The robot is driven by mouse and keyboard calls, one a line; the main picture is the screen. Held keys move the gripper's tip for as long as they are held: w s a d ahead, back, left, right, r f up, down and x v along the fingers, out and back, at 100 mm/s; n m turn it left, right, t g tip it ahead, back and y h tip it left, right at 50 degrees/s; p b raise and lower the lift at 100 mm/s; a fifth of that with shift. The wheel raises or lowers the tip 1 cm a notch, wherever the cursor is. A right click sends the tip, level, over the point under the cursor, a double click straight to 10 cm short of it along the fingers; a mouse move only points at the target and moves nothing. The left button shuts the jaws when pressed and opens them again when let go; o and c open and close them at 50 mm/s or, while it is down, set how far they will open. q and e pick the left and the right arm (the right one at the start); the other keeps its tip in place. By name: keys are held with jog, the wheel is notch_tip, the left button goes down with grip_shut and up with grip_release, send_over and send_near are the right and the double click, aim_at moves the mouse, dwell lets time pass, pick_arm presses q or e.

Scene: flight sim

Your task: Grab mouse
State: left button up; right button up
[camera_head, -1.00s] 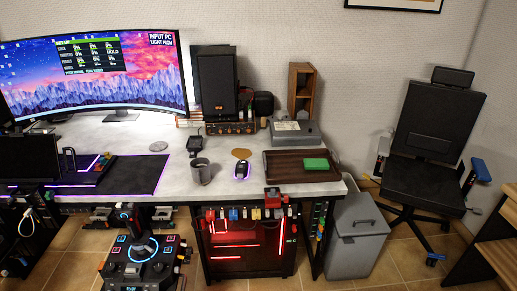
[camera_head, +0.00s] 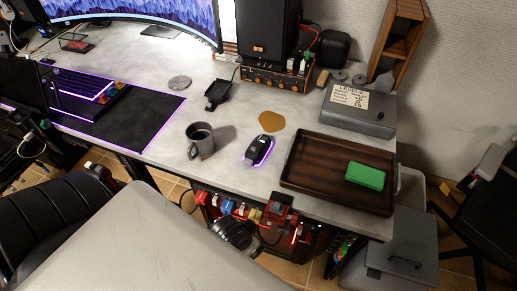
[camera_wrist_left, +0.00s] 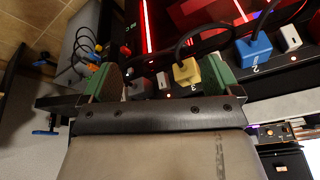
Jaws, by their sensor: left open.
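The mouse (camera_head: 259,149) is black with a purple glowing rim. It lies on the grey desk (camera_head: 225,80) in the head view, between the dark mug and the brown tray. It is not in the left wrist view. My left gripper (camera_wrist_left: 160,75) shows in the left wrist view with its two green-padded fingers wide apart and nothing between them. It faces the colored plugs below the desk's front edge, away from the mouse. I cannot make out its fingers in the head view. My right gripper is not in view.
A dark mug (camera_head: 201,141) stands left of the mouse and a tan coaster (camera_head: 271,121) lies behind it. The brown tray (camera_head: 306,174) with a green block (camera_head: 365,176) is at the right. A yellow plug (camera_wrist_left: 187,71) and a blue plug (camera_wrist_left: 254,49) lie beyond my left fingers.

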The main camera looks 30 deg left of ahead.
pick_arm(q)
jog(key=w+d+r+m+t, duration=0.2)
jog(key=w+r+t, duration=0.5)
jog(key=r, duration=0.4)
jog(key=w+d+r+m+t, duration=0.15)
jog(key=w+r+t, duration=0.25)
jog(key=w+r, duration=0.55)
jog(key=w+d+r+m+t+h, duration=0.3)
jog(key=d+r+m+h, duration=0.4)
jog(key=r+m+h, duration=0.25)
jog(key=m+g+y, duration=0.9)
jog(key=m+g, duration=0.9)
jog(key=m, duration=0.1)
send_near(257, 145)
jog(key=f, duration=0.4)
jog(key=shift+a, duration=0.3)
jog(key=shift+d+f+p, duration=0.2)
jog(key=shift+f+p, duration=0.05)
jog(key=shift+f, duration=1.25)
jog(key=shift+d+f+p, duration=0.2)
jog(key=shift+f+p, duration=0.05)
jog(key=shift+f, duration=1.3)
jog(key=c, duration=1)
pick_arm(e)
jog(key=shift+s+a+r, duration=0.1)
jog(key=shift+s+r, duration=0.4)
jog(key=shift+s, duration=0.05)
